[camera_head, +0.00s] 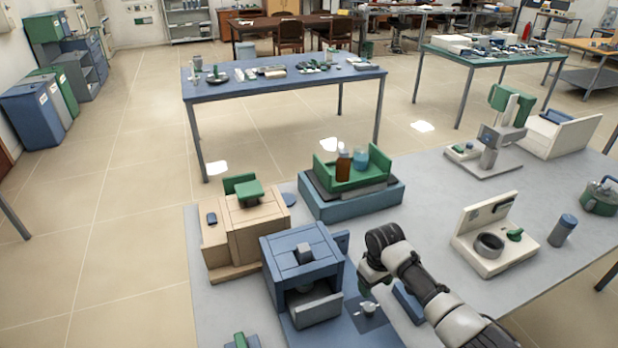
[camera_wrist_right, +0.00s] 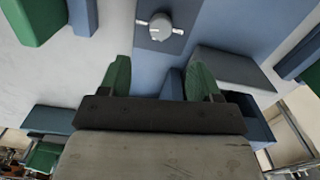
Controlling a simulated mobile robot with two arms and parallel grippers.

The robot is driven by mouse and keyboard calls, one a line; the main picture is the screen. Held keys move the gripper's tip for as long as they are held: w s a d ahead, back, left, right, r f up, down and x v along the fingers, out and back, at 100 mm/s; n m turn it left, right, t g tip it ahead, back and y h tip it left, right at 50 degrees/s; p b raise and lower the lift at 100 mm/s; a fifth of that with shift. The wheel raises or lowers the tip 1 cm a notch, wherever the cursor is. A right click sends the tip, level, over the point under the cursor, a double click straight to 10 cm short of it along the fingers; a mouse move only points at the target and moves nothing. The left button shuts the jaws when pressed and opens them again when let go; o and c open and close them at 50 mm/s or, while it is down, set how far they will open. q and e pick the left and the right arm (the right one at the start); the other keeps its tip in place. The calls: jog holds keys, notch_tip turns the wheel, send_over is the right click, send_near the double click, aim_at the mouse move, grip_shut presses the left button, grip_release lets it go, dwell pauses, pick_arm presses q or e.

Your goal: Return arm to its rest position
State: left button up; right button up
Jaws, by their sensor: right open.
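My right arm comes in from the bottom right of the head view, and its gripper (camera_head: 371,284) is beside the blue muffle furnace (camera_head: 302,252). In the right wrist view, this gripper (camera_wrist_right: 160,82) has its two green fingers wide apart with nothing held between them. A small white lidded vessel (camera_head: 370,308) rests on a dark blue pad in front of the furnace. It also shows in the wrist view (camera_wrist_right: 160,27), beyond the fingertips and apart from them. A grey slab (camera_head: 315,306) sits at the furnace's open front. My left gripper is not in view.
A beige furnace-like box (camera_head: 243,235) and a blue stand with a green tray (camera_head: 352,177) holding bottles are behind. A cream device with a dark ring (camera_head: 489,245) and a blue-grey cylinder (camera_head: 562,230) stand right. The grey tabletop (camera_head: 420,210) is clear between them.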

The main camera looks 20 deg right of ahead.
jog(key=s+a+f+n+t, duration=0.1)
jog(key=s+a, duration=0.9)
jog(key=s, duration=0.4)
jog(key=s+a+r+m+t, duration=0.1)
jog(key=s+r, duration=0.4)
jog(key=s, duration=0.2)
jog(key=s+a+r+t, duration=0.1)
jog(key=s+r+t, duration=0.1)
jog(key=s+r, duration=0.35)
notch_tip(320, 180, down, 33)
jog(key=s+g+b, duration=0.2)
jog(key=b, duration=0.3)
jog(key=s+d+f+g+b, duration=0.1)
jog(key=s+d+f+b, duration=0.2)
jog(key=s+f, duration=1.3)
notch_tip(320, 180, down, 4)
jog(key=shift+s+r+b, duration=0.15)
jog(key=shift+r+b, duration=0.05)
jog(key=shift+b, duration=0.5)
